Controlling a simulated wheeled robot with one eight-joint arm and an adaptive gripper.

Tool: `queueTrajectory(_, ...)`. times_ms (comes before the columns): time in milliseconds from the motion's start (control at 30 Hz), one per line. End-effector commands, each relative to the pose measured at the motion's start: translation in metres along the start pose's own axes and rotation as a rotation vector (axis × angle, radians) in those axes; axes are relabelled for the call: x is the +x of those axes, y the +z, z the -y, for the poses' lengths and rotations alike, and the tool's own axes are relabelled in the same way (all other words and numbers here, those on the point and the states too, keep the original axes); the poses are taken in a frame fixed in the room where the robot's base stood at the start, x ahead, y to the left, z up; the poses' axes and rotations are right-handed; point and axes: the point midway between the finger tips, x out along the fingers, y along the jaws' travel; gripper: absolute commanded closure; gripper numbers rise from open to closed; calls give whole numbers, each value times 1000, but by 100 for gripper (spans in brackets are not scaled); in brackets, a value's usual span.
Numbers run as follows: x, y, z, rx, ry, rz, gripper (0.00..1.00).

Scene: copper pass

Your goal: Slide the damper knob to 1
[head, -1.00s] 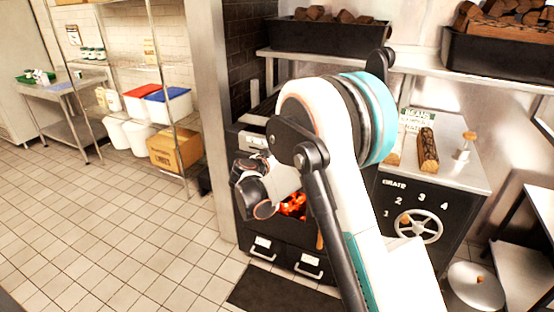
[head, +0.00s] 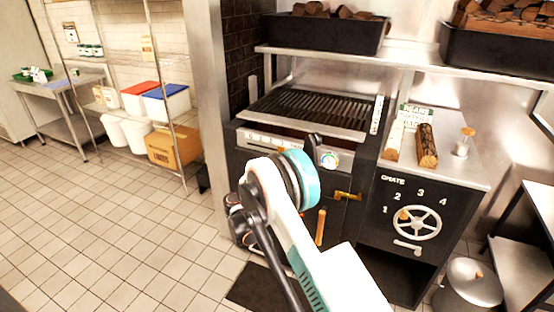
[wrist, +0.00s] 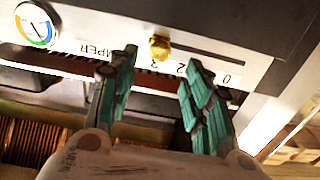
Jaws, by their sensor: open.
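The damper knob (wrist: 160,45) is a small brass knob on a slot in a pale scale strip (wrist: 215,62), seen upside down in the wrist view. It sits by the 3; the 2 and 0 show to its right, and the 1 is hidden by a finger. My gripper (wrist: 160,57) is open, its teal-padded fingers spread to either side below the knob, with nothing between them. I cannot tell whether a finger touches the panel.
The grill grate (head: 310,105) lies above the strip. A round gauge (head: 328,158) and brass latch (head: 347,196) are to its right. A grate handwheel (head: 417,224) is on the right cabinet. A shelf (head: 400,62) overhangs the back. The tiled floor (head: 110,220) at left is clear.

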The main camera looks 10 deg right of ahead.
Motion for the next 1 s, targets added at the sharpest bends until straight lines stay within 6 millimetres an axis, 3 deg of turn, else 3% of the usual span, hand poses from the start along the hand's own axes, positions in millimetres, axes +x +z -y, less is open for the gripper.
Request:
queueTrajectory(300, 61, 2, -1, 0, 2, 1, 55)
queueTrajectory(500, 84, 1, 0, 0, 1, 1, 55)
queueTrajectory(900, 90, 0, 0, -1, 0, 1, 55)
queueTrajectory(1000, 90, 0, 0, -1, 0, 1, 75)
